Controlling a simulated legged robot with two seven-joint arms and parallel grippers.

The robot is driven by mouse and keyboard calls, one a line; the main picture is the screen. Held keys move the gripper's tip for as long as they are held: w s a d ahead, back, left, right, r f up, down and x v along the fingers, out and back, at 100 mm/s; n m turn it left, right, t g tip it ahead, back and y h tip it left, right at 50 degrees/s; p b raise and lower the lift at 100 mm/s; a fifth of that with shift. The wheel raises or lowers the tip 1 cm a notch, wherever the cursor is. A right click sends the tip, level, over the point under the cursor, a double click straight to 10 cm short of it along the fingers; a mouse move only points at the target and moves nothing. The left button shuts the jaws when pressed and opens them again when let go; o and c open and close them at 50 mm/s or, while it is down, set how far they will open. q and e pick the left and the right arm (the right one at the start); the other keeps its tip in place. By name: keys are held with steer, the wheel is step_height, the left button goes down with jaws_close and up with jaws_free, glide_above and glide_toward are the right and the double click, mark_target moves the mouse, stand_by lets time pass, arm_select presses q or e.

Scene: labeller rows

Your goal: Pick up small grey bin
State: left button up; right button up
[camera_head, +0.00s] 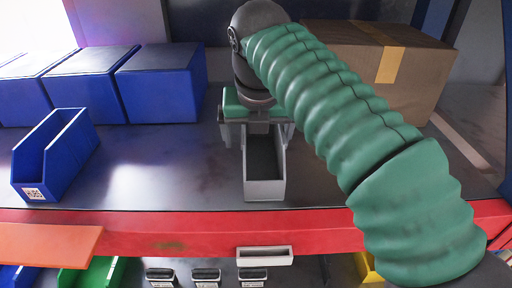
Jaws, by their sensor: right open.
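The small grey bin (264,188) stands upright on the dark shelf, near its red front edge, at the middle of the view. Its open front faces me. My right gripper (256,133) reaches down over the back part of the bin, with a finger showing at each side of it. The gripper is open. I cannot tell whether the fingers touch the bin's walls, and the gripper hides the bin's back end. My left gripper is not in view.
A blue open bin (62,158) stands at the left. Several blue boxes (160,84) line the back left. A cardboard box (412,88) sits at the back right behind my arm. A red shelf edge (180,226) runs across the front. Green (92,274) and other bins lie below.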

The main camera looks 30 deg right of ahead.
steer(key=shift+s+d, duration=0.3)
steer(key=shift+s, duration=0.05)
steer(key=shift+w+d+f, duration=0.1)
steer(key=shift+d, duration=0.2)
steer(key=c, duration=0.3)
steer(key=shift+w+f, duration=0.1)
steer(key=shift+w, duration=0.2)
steer(key=c, duration=0.5)
steer(key=shift+s+a, duration=0.15)
steer(key=shift+a, duration=0.2)
steer(key=c, duration=0.9)
steer(key=shift+c, duration=0.2)
